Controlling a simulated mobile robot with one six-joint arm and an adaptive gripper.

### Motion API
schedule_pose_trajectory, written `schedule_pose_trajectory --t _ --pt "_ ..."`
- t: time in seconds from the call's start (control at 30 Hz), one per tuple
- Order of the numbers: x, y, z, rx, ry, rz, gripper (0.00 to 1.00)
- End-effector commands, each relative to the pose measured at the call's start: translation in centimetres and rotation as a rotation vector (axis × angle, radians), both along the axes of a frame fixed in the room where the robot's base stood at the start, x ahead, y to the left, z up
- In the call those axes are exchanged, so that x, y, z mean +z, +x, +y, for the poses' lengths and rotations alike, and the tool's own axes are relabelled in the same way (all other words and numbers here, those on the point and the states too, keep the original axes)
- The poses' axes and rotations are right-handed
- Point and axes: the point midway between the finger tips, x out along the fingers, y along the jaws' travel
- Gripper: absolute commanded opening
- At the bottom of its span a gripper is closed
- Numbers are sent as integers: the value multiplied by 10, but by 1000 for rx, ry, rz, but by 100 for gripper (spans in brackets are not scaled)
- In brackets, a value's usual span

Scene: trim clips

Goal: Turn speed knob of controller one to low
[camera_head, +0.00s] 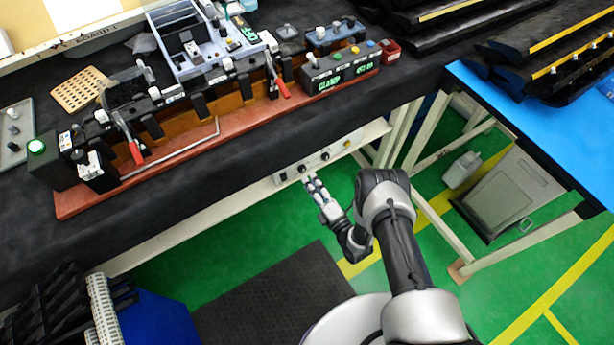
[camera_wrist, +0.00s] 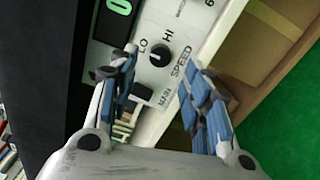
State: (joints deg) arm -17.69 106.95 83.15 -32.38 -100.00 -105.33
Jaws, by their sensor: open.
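The black speed knob (camera_wrist: 160,55) sits on a white controller panel (camera_wrist: 185,20), between the printed words LO and HI, with SPEED printed beside it. Its pointer direction is too small to tell for sure. In the wrist view my gripper (camera_wrist: 160,75) is open, its blue-padded fingers on either side of the panel area just short of the knob and apart from it. In the head view the panel (camera_head: 338,153) is mounted under the bench edge, and my gripper (camera_head: 312,182) is right in front of it. Which controller this is cannot be read.
A green lit display (camera_wrist: 118,6) and a switch marked MAIN (camera_wrist: 140,93) are close to the knob. The dark bench (camera_head: 250,150) overhangs the panel and carries a fixture with red-handled clamps (camera_head: 135,150). Green floor and a dark mat (camera_head: 270,300) lie below.

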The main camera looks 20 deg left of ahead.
Motion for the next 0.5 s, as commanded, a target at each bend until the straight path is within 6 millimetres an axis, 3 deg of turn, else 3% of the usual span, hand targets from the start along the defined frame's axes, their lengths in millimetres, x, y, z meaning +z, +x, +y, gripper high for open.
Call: schedule_pose_trajectory --t 0.23,0.5 --pt "-2 -33 -41 -6 0 4 44" --pt "-2 -49 -58 -1 1 1 44"
